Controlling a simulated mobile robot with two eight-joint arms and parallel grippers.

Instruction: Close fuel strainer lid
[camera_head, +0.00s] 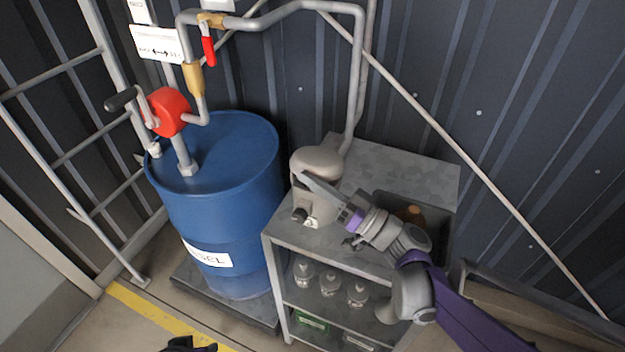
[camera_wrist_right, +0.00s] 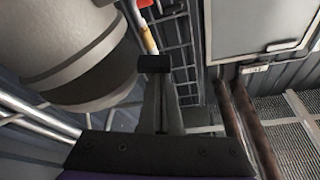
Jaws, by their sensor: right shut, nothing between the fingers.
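The fuel strainer (camera_head: 318,205) is a grey-beige round body with a fitting low on its front, standing on the top of the grey metal shelf. Its rounded lid (camera_head: 318,160) shows at the top and appears to lie on the body; I cannot tell whether it is fully down. My right gripper (camera_head: 304,178) is shut and empty, with its fingertips in front of the strainer's upper part; contact is unclear. In the right wrist view the gripper (camera_wrist_right: 155,65) is shut beside a large grey rounded body (camera_wrist_right: 70,50), seemingly the strainer. A dark shape at the head view's bottom edge may be my left gripper.
A blue drum (camera_head: 225,190) with a red hand pump (camera_head: 168,111) stands left of the shelf (camera_head: 385,165). A dark bin (camera_head: 440,222) sits on the shelf behind my right arm. Several small bottles (camera_head: 330,283) stand on the lower shelf. Pipes run above.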

